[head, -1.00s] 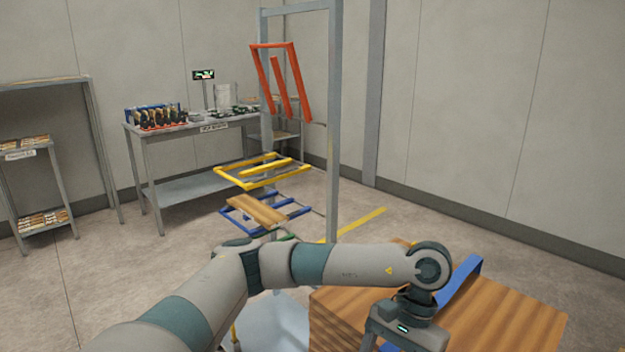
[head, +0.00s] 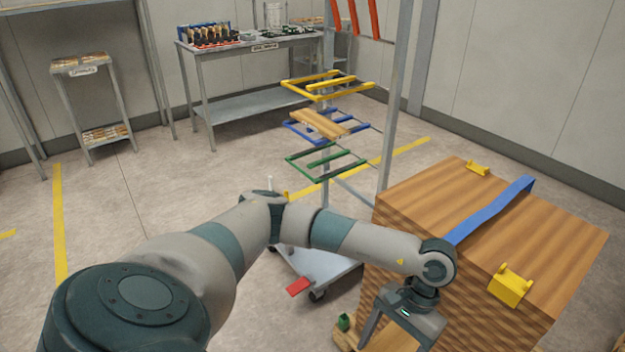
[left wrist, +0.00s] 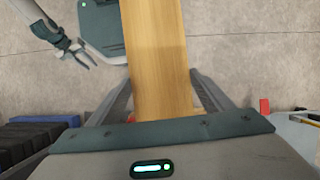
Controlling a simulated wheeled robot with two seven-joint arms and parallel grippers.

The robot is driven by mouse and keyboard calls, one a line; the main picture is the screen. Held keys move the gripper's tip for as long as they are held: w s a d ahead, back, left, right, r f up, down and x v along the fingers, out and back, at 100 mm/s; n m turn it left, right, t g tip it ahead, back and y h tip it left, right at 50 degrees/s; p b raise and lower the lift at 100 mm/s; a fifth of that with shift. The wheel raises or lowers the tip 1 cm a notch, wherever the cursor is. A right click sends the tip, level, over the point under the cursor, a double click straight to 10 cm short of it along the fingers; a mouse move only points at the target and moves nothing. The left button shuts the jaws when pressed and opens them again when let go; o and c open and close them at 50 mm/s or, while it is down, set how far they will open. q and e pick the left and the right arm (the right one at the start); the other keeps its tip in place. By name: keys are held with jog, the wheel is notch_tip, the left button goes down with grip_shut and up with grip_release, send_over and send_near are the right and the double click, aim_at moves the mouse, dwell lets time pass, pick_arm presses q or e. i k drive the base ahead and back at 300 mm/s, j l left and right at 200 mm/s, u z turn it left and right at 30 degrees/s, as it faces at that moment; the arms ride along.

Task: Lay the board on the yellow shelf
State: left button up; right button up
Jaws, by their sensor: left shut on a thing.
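The yellow shelf (head: 348,91) is an open frame of bars on a grey upright rack in the head view; no board lies on it. My left gripper (head: 388,335) is at the lower right, well apart from the shelf, pointing down beside a wood stack. In the left wrist view the board (left wrist: 157,60), a long light-brown plank, runs between the left gripper's fingers (left wrist: 162,95), which are shut on it. My right gripper (left wrist: 82,54) shows at the upper left of the wrist view, fingers apart and empty.
Below the yellow shelf are a blue shelf (head: 293,127) bearing another board (head: 318,123) and an empty green shelf (head: 345,168). Red bars (head: 353,18) stand folded up above. The strapped wood stack (head: 420,205) is close on the right. Open floor lies left.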

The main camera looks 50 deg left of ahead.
aim_at(319, 84)
jog(key=u, duration=2.6)
jog(key=i+l+u, duration=0.1)
jog(key=i+u, duration=0.15)
jog(key=i, duration=2.2)
jog(key=i+z, duration=0.15)
jog(key=i, duration=1.05)
jog(key=i+z, duration=0.3)
jog(key=i, duration=0.3)
jog(key=i+j+z, duration=0.25)
jog(key=i, duration=0.35)
jog(key=i+l, duration=0.05)
jog(key=l, duration=0.05)
